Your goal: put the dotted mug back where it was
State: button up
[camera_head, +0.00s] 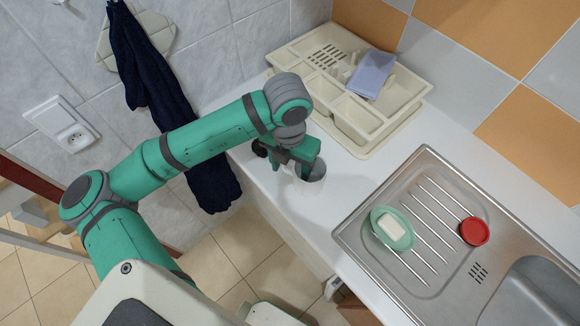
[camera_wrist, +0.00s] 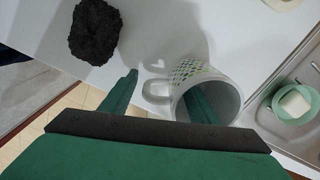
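The dotted mug (camera_wrist: 221,75) is white with green dots and stands on the white counter, its open mouth facing the wrist camera. Its handle (camera_wrist: 156,90) points left in the wrist view. My gripper (camera_wrist: 163,84) is open over it. One finger is left of the handle, outside the mug; the other shows across the mug's mouth and seems to reach inside. The handle and near wall lie between the fingers, with a gap on the left side. In the head view my gripper (camera_head: 300,160) covers much of the mug (camera_head: 309,187).
A dark rough lump (camera_wrist: 95,32) lies left of the mug. A cream dish rack (camera_head: 345,120) with a bluish cloth (camera_head: 371,74) stands behind. At right, the steel sink (camera_head: 440,289) holds a green soap dish (camera_head: 404,242) and a red round item (camera_head: 474,231). The counter's front edge is close.

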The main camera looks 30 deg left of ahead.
jog(key=r, duration=1.1)
jog(key=shift+w+r, duration=0.2)
jog(key=shift+r, duration=0.45)
jog(key=shift+s+a, duration=0.1)
jog(key=shift+s, duration=0.05)
